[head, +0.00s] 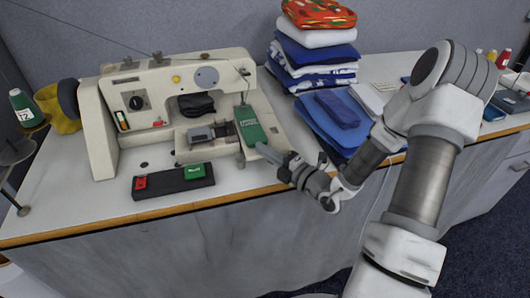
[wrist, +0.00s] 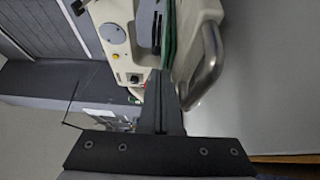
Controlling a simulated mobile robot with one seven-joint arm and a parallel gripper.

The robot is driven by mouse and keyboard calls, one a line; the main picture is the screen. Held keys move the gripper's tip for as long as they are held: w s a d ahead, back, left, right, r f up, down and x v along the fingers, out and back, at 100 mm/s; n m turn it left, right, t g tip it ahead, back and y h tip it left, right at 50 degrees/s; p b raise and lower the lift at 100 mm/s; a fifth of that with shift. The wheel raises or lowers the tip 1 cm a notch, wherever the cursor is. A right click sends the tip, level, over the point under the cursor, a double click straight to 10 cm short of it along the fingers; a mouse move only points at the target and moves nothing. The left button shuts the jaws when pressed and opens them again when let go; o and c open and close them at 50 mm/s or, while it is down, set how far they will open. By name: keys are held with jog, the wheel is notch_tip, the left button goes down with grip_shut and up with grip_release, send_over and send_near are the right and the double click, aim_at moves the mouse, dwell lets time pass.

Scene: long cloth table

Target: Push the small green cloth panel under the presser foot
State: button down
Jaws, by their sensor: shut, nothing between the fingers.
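The small green cloth panel (head: 249,127) lies on the bed of the cream sewing machine (head: 130,95), at its right end below the needle area (head: 243,74). In the wrist view the panel shows edge-on as a green strip (wrist: 169,35). My gripper (head: 261,149) is shut and empty, its tips at or very near the panel's near edge; I cannot tell whether they touch. In the wrist view the closed fingers (wrist: 166,78) point at the panel. The presser foot cannot be made out clearly; the panel's far end is near it.
A black box with red and green buttons (head: 174,181) sits before the machine. Folded cloths (head: 312,55) are stacked behind right, with blue folded cloth (head: 335,112) nearer my arm. Green thread (head: 25,107) stands at far left. The table's front edge (head: 215,201) is clear.

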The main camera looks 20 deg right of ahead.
jog(key=shift+r, duration=0.1)
jog(key=shift+w+d+r+p, duration=0.1)
jog(key=shift+w+d+p, duration=0.1)
jog(key=shift+w+p, duration=0.55)
jog(key=shift+w+f+p, duration=0.1)
jog(key=shift+f+p, duration=0.1)
jog(key=shift+p, duration=0.1)
